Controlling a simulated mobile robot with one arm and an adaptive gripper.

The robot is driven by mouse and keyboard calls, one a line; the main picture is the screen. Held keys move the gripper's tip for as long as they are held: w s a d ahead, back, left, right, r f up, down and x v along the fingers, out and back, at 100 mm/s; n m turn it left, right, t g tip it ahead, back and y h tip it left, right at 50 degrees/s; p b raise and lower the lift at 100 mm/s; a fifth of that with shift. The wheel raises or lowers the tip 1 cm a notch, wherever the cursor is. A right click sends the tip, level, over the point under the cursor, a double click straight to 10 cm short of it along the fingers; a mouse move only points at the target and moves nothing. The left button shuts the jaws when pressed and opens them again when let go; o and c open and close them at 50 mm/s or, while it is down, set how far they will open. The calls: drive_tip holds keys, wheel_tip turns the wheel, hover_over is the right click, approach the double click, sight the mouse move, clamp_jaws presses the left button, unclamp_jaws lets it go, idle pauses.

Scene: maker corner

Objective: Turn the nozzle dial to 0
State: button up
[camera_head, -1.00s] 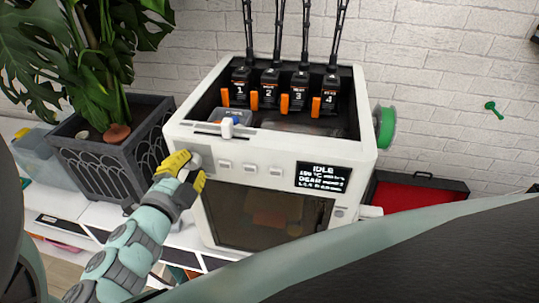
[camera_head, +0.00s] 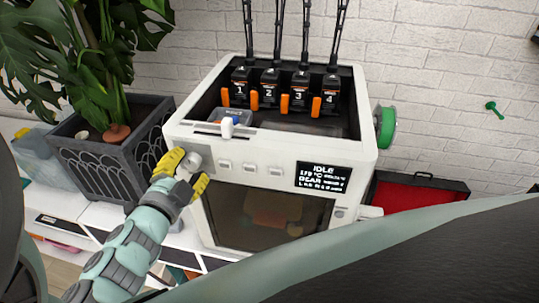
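The white 3D printer (camera_head: 290,153) stands on the white counter. Its front has a grey panel at the left with a pale round dial (camera_head: 192,160), partly hidden by my gripper. My gripper (camera_head: 186,173) has yellow fingertips, one at the dial's left and one at its lower right. The fingers are apart, with a visible gap around the dial; I cannot tell whether either touches it. The dial's mark is not readable.
Several small buttons (camera_head: 249,170) run along the front, right of the dial. A planter (camera_head: 110,160) with a large leafy plant stands close to my gripper's left. A green spool (camera_head: 386,127) and an open red-lined case (camera_head: 415,200) are at the right.

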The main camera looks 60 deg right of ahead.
drive_tip(key=shift+o, duration=1.4)
drive_tip(key=shift+r, duration=0.1)
